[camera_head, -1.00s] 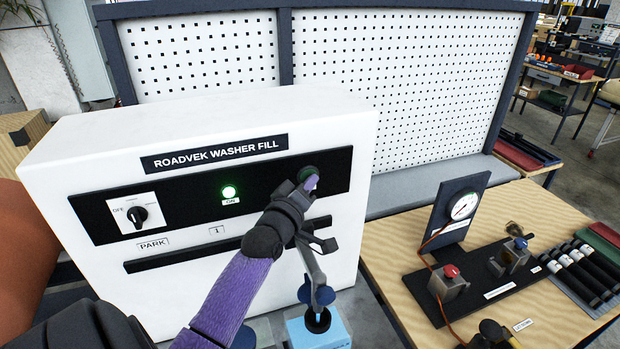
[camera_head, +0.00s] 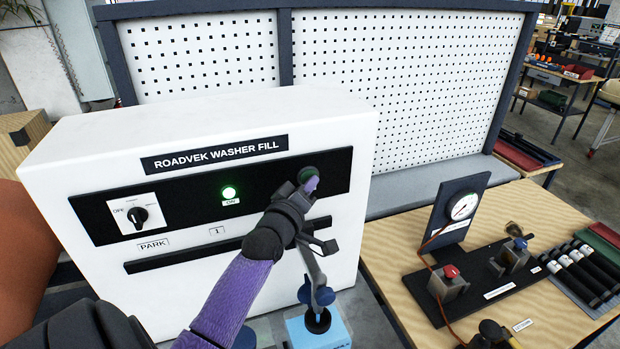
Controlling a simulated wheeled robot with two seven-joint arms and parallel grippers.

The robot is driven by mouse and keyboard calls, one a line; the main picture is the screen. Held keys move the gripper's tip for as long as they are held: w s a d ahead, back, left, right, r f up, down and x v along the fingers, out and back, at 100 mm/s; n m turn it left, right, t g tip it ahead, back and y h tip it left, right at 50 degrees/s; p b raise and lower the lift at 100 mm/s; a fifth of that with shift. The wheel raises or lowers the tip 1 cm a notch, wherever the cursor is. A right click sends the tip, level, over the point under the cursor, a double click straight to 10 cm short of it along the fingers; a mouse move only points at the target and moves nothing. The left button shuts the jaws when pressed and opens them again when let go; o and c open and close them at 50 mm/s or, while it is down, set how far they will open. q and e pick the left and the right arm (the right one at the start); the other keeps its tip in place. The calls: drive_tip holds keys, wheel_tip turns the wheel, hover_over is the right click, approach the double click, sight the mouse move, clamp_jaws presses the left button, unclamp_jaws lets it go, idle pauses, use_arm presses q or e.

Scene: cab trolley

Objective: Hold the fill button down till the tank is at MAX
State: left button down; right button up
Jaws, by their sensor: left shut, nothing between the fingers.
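The white washer fill cabinet (camera_head: 90,280) stands at the left, with a black control panel across its front. The dark green fill button (camera_head: 307,173) is at the panel's right end. My left gripper (camera_head: 311,184) is shut and empty, with its tips at the button; they appear to touch it, but how far it is pressed I cannot tell. The green lamp (camera_head: 229,192) above the ON label is lit. My right gripper is not in view.
A rotary knob (camera_head: 138,215) is at the panel's left. A dark ledge (camera_head: 160,264) runs below the panel. At the right, a wooden bench (camera_head: 540,205) carries a gauge stand (camera_head: 450,214), valves and several black cylinders. A pegboard (camera_head: 400,80) stands behind.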

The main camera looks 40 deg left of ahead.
use_arm(q)
drive_tip(key=shift+s+d+p, duration=0.4)
drive_tip(key=shift+d+p, duration=0.2)
drive_tip(key=shift+d, duration=0.15)
drive_tip(key=d+p, duration=0.1)
drive_tip(key=s+d+p, duration=0.1)
drive_tip(key=d, duration=0.1)
drive_tip(key=s+d+p, duration=0.1)
drive_tip(key=shift+s+d, duration=0.15)
drive_tip(key=shift+d, duration=0.05)
